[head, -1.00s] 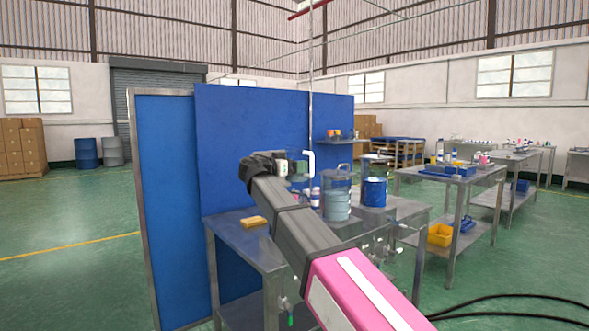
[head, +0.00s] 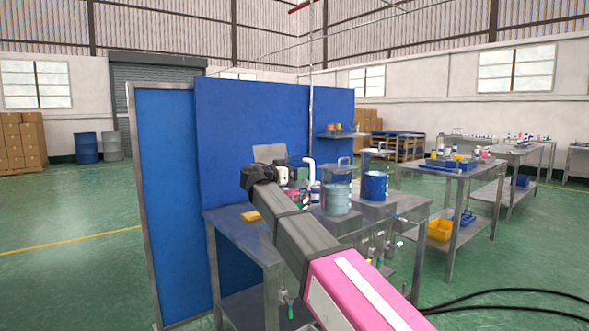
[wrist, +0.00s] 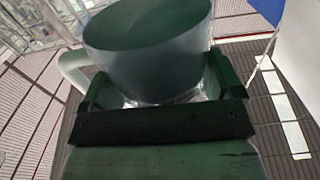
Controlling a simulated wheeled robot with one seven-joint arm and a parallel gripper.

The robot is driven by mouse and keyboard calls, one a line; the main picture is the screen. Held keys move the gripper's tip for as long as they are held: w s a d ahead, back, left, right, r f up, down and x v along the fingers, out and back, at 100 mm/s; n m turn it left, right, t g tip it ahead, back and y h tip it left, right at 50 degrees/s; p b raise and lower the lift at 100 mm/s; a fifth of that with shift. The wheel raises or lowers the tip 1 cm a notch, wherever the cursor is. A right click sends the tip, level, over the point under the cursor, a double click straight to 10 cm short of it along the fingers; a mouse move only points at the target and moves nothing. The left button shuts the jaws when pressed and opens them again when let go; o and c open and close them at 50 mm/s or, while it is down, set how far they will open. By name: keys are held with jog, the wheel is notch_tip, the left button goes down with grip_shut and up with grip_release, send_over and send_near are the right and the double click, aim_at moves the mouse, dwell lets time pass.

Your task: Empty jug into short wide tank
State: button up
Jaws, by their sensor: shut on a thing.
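In the wrist view my gripper (wrist: 160,82) is shut around a grey, round-mouthed jug (wrist: 155,65). Its wide rim is at the top, its inside looks dark green, and a pale handle shows at the left. I cannot tell whether it holds liquid. In the head view my arm hides most of the gripper and jug. On the bench stand a clear tank with pale blue contents (head: 337,198) and a blue tank (head: 374,187) to its right. A reddish container (head: 298,196) is partly hidden behind my arm. I cannot tell which is the short wide tank.
The steel bench (head: 238,228) also bears a yellow block (head: 250,216). A white bent pipe (head: 309,162) rises behind it, before a blue partition (head: 270,115). Taps hang at its front edge. Another bench with a yellow bin (head: 440,230) stands right.

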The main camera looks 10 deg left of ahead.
jog(key=shift+f, duration=0.15)
jog(key=shift+s+d+r+n, duration=0.4)
jog(key=shift+r+n, duration=0.05)
jog(key=shift+n, duration=0.55)
jog(key=n, duration=0.1)
jog(key=r+n, duration=0.1)
jog(key=shift+s+d+n, duration=0.3)
jog(key=shift+d, duration=0.1)
jog(key=shift+s+d+r+n, duration=0.1)
jog(key=shift+s+d+n, duration=0.1)
jog(key=shift+n, duration=1.9)
jog(key=f+n, duration=0.1)
jog(key=n, duration=0.2)
jog(key=shift+f+n, duration=0.4)
jog(key=n, duration=0.1)
jog(key=w+a+n, duration=0.1)
jog(key=n, duration=0.3)
jog(key=shift+w+a+f, duration=0.15)
jog(key=shift+a+f, duration=0.1)
jog(key=shift+f, duration=0.15)
jog(key=shift+w+a+r+n, duration=0.3)
jog(key=shift+a+r+n, duration=0.1)
jog(key=shift+n, duration=0.45)
jog(key=shift+w+a+r+n, duration=0.25)
jog(key=shift+r+n, duration=0.1)
jog(key=shift+n, duration=0.5)
